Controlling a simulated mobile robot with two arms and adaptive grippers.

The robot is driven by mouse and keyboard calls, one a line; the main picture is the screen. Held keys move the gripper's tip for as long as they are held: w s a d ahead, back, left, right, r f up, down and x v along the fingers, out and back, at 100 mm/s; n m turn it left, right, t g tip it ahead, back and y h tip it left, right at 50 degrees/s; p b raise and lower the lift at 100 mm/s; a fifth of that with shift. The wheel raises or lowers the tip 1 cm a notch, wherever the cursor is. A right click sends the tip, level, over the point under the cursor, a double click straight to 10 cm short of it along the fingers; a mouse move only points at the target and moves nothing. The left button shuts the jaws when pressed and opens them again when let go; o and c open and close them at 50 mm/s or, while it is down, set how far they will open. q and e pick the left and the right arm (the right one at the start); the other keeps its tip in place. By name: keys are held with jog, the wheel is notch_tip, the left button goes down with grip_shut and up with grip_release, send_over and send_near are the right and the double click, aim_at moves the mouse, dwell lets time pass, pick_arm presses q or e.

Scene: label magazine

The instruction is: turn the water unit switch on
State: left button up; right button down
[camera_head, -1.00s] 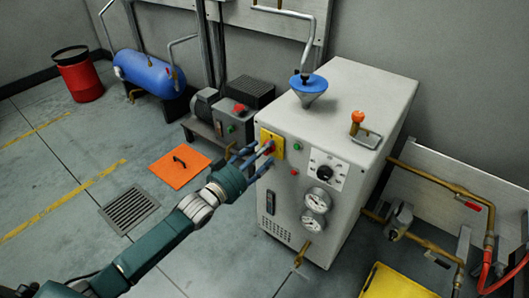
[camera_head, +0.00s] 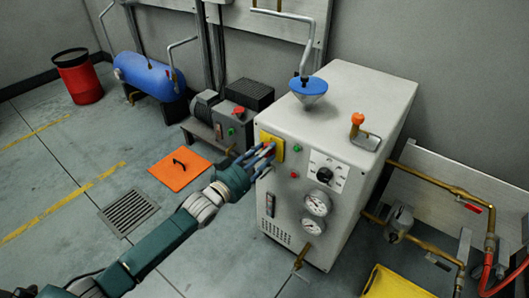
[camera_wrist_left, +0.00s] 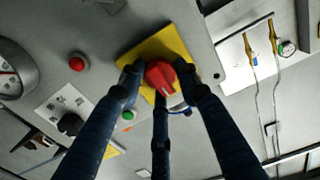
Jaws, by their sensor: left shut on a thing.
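The water unit (camera_head: 350,100) is a pale grey cabinet with gauges, knobs and buttons on its front. Its red rotary switch (camera_wrist_left: 161,73) sits on a yellow plate (camera_wrist_left: 168,42), which also shows at the front's upper left in the head view (camera_head: 278,145). My left gripper (camera_head: 265,153) reaches the plate from the left. In the left wrist view its blue fingers (camera_wrist_left: 163,82) are closed around the red switch, two at its sides and one below. A white mark shows on the switch. In the head view the fingers mostly hide the switch. My right gripper is not in view.
A green button (camera_head: 297,149) and a red button (camera_head: 294,175) sit right of the plate. A black selector knob (camera_head: 324,175) and gauges (camera_head: 317,203) are further right and below. An orange floor hatch (camera_head: 180,168) and grate (camera_head: 128,210) lie left of the unit.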

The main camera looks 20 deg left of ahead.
pick_arm(q)
jog(key=shift+r, duration=0.25)
jog(key=shift+m, duration=0.4)
jog(key=m+p, duration=0.2)
jog(key=m, duration=0.2)
jog(key=shift+r+m, duration=0.15)
jog(key=shift+m, duration=0.15)
jog(key=shift+m+p, duration=0.3)
jog(key=shift+m, duration=0.6)
jog(key=shift+d+m, duration=0.1)
jog(key=shift+m, duration=1.7)
jog(key=m, duration=0.3)
jog(key=shift+d+f, duration=0.1)
jog(key=shift+f, duration=0.1)
jog(key=m, duration=0.2)
jog(key=shift+m, duration=0.3)
jog(key=shift+f+m+b, duration=0.1)
jog(key=shift+m+b, duration=0.3)
jog(key=shift+m, duration=0.2)
jog(key=shift+d, duration=0.1)
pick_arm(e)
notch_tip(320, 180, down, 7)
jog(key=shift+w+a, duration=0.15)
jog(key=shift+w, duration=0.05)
pick_arm(q)
jog(key=shift+s, duration=0.1)
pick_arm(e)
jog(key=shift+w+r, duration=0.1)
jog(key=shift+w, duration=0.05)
